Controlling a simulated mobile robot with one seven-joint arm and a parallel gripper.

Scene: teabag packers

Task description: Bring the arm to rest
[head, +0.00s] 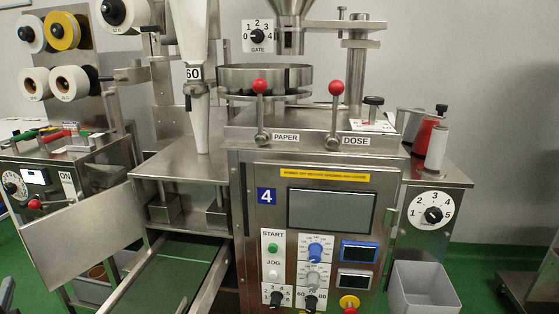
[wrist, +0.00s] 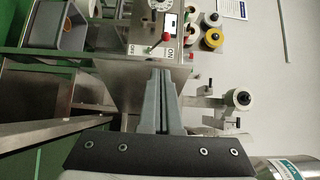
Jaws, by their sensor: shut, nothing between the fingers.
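My gripper (wrist: 162,74) shows in the wrist view with its two long grey fingers together and nothing between them. The fingers point toward the steel panel and dial box (wrist: 163,25) of a teabag machine, with no clear contact visible. In the head view I cannot make out my gripper. There the teabag packer marked 4 (head: 267,196) fills the middle, with a dark screen (head: 331,210), a PAPER lever (head: 261,90) and a DOSE lever (head: 336,90), both with red knobs.
A grey bin (head: 423,287) stands at the lower right and a steel chute (head: 165,275) slopes down at the lower left. Another machine with paper rolls (head: 69,80) stands at the left. In the wrist view, a steel cylinder (wrist: 276,170) is at the lower right.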

